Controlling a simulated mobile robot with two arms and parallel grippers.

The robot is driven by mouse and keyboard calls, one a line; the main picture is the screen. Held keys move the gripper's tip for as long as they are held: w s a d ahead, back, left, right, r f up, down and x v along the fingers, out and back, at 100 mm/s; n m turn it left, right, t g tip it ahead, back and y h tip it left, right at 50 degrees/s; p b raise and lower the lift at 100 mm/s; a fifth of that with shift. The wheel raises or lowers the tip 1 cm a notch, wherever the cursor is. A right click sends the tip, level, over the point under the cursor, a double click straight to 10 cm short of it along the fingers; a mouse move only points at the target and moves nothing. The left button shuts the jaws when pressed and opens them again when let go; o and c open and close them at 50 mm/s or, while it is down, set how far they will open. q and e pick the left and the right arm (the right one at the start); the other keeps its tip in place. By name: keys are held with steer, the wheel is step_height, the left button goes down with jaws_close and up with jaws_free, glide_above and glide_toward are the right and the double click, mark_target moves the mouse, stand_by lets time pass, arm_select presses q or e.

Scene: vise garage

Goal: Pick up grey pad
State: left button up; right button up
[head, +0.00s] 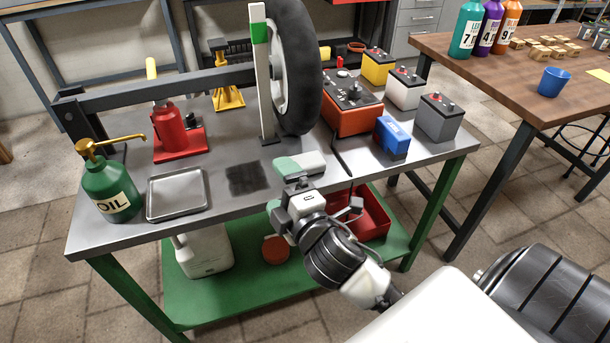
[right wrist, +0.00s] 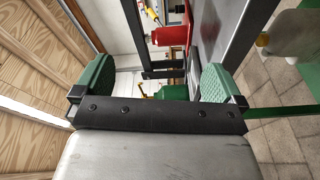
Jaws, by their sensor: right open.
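A light grey block (head: 310,162), which looks like the grey pad, lies on the grey metal bench top (head: 222,203), partly hidden behind my right gripper. My right gripper (head: 279,188) is at the bench's front edge, just in front of and left of the block, its fingers pointing left. I cannot tell whether they touch it. In the right wrist view the two green finger pads (right wrist: 160,82) stand wide apart with nothing between them. A flat dark grey square (head: 248,179) lies on the bench left of the gripper. My left gripper is not in view.
A metal tray (head: 177,194), green oil can (head: 110,187) and red jack (head: 170,130) stand left. The wheel (head: 296,70) and several batteries stand behind and right. A red bin (head: 372,218) and white jug (head: 204,250) are on the lower shelf.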

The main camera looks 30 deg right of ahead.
steer(key=a+r+n+t+y, duration=0.4)
steer(key=r+n+y, duration=0.45)
steer(key=n, duration=0.25)
steer(key=a+r+n+g+y, duration=0.35)
steer(key=n+y, duration=0.35)
steer(key=n, duration=0.5)
steer(key=n+g+h, duration=1.4)
steer(key=n+h, duration=0.2)
steer(key=n, duration=1.5)
glide_toward(307, 161)
steer(key=x, duration=0.3)
steer(key=shift+w+a+f+g, duration=0.1)
steer(key=shift+f+g, duration=0.15)
steer(key=shift+f, duration=0.1)
steer(key=b+x, duration=0.1)
steer(key=x, duration=0.4)
steer(key=shift+w+f+b, duration=0.25)
steer(key=shift+b, duration=0.05)
steer(key=shift+w+f, duration=0.1)
steer(key=shift+f, duration=0.05)
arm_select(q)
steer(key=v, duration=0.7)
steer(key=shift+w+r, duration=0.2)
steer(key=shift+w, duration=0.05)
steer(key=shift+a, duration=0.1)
arm_select(e)
steer(key=shift+c, duration=0.5)
